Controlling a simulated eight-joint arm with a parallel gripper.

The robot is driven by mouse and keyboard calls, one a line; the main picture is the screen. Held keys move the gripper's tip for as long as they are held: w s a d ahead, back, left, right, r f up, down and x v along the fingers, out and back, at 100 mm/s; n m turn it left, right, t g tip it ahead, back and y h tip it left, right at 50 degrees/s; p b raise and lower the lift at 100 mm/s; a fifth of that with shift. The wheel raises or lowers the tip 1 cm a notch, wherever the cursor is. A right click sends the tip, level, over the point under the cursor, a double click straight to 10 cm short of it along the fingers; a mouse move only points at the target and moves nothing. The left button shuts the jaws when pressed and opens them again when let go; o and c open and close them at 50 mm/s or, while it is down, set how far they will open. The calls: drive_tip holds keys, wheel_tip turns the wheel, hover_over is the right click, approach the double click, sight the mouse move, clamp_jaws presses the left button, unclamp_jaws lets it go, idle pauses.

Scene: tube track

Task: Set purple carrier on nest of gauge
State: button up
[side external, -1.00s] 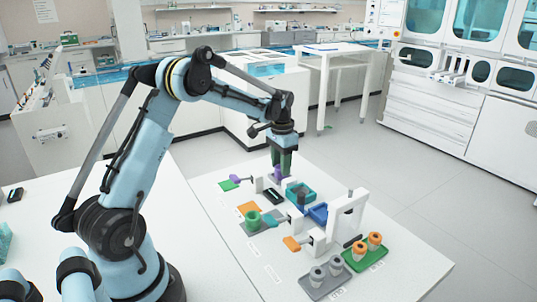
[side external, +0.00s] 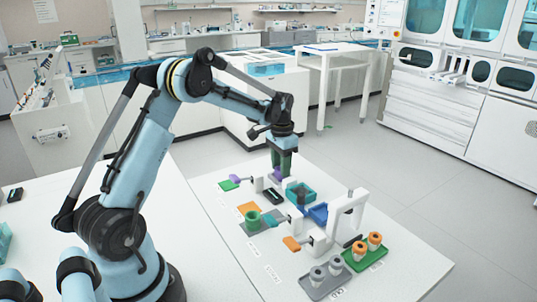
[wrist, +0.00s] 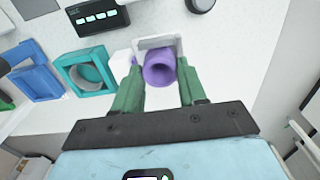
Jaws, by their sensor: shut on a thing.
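The purple carrier (wrist: 159,69), a short hollow cylinder, sits between the two green fingers of my gripper (wrist: 159,84) in the wrist view. My gripper is shut on it. In the side view my gripper (side external: 281,174) is low over the far part of the table, and its fingers mostly hide the carrier. A white bracket-like piece (wrist: 157,42) stands right against the carrier in the wrist view; I cannot tell whether it is the gauge's nest or whether the carrier rests on it. A black box with a lit display (wrist: 97,17) lies near it, and also shows in the side view (side external: 270,197).
A teal open box (side external: 301,194) and a blue holder (side external: 318,212) stand close to my gripper. A white arch (side external: 349,212) stands further right. Green (side external: 366,259) and grey (side external: 326,284) trays hold small cylinders at the front. A green cup (side external: 253,219) stands on a grey plate.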

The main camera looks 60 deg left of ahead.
drive_tip(key=o, duration=0.9)
drive_tip(key=shift+d, duration=0.1)
drive_tip(key=shift+d, duration=0.1)
drive_tip(key=r, duration=1.2)
drive_tip(key=shift+a, duration=0.25)
